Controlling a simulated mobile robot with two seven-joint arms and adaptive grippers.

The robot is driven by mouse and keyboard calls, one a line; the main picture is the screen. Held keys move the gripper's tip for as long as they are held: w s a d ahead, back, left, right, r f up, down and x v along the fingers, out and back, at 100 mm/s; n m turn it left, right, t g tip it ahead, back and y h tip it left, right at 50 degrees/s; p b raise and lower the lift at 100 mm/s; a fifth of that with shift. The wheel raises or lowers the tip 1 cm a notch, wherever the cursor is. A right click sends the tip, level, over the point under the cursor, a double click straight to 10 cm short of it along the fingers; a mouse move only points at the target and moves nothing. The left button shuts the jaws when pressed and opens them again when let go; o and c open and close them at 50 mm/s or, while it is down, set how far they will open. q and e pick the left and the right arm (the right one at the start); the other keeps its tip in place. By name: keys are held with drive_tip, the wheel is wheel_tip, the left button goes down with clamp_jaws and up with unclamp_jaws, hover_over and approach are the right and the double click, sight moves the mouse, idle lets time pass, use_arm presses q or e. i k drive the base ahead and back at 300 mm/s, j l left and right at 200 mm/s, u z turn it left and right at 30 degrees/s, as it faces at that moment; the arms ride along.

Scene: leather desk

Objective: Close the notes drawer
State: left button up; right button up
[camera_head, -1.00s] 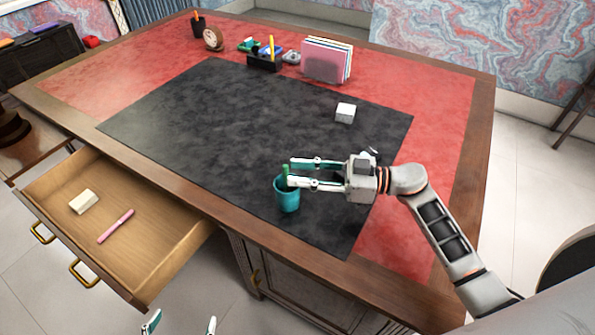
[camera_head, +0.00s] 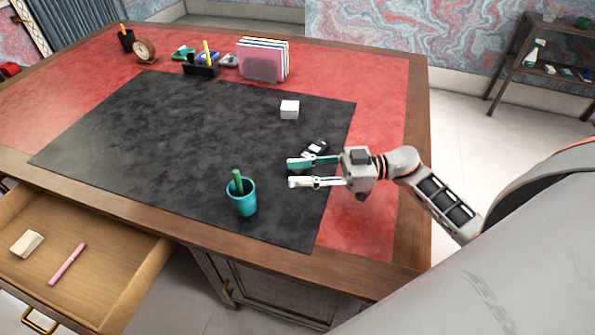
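The wooden drawer (camera_head: 128,289) is pulled open at the lower left of the desk (camera_head: 200,238), and its front edge is partly cut off by the picture's bottom. A pink pen (camera_head: 67,264) and a cream block (camera_head: 27,243) lie in it. A brass handle (camera_head: 38,320) shows on its front. My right gripper (camera_head: 291,173) is open and empty above the black mat, well to the right of the drawer. My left gripper is out of view.
A teal cup (camera_head: 243,203) with a green stick stands on the black mat (camera_head: 180,130). A white block (camera_head: 290,109) and a small black-and-white item (camera_head: 316,149) lie nearby. A file holder (camera_head: 262,62) and pen holder (camera_head: 201,68) stand at the back.

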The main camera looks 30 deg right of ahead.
sight(100, 291)
drive_tip(key=k+j, duration=0.65)
drive_tip(key=k, duration=0.25)
